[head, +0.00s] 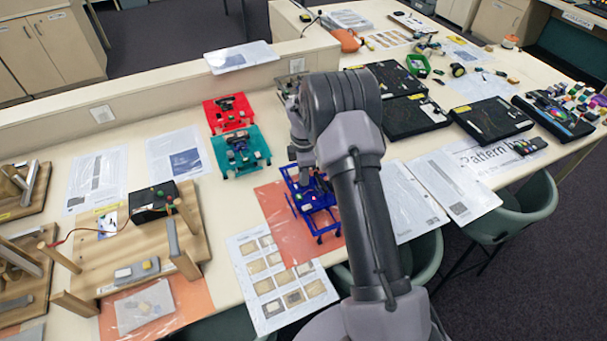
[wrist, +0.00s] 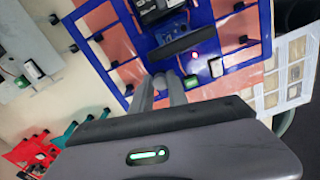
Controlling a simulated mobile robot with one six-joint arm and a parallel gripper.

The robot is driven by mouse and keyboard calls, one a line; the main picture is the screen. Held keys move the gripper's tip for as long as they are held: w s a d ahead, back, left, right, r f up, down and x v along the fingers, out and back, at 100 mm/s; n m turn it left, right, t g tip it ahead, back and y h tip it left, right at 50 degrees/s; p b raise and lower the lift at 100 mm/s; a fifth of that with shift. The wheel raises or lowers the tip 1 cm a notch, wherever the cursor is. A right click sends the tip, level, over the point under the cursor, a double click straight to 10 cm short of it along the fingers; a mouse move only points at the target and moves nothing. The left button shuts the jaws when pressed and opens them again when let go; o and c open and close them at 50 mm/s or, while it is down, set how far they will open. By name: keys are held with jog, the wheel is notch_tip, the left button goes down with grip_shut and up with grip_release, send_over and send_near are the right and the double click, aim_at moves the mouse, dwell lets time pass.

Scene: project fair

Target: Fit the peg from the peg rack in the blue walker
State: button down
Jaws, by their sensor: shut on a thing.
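The blue walker (head: 318,222) is an open blue frame with dark feet, standing on an orange sheet on the table in the head view. It fills the upper part of the wrist view (wrist: 252,52), with dark parts, a red light and a green piece on it. My gripper (wrist: 168,82) is over the walker's near side, its fingers close together. It is shut on the peg, which is hardly distinguishable between the fingers. Whether the peg touches the walker cannot be told. My arm hides the gripper and part of the walker in the head view. I cannot make out the peg rack.
A teal walker (head: 241,152) and a red walker (head: 229,112) stand behind and left of the blue one. A wooden frame (head: 130,250) with a black box is at left. A photo sheet (head: 262,310) lies in front. Black cases (head: 493,118) are at right.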

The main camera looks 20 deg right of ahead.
dwell(0.3)
jog(key=c, duration=1.2)
grip_release()
jog(key=shift+r, duration=0.1)
jog(key=shift+r+p, duration=2.7)
jog(key=shift+r, duration=0.95)
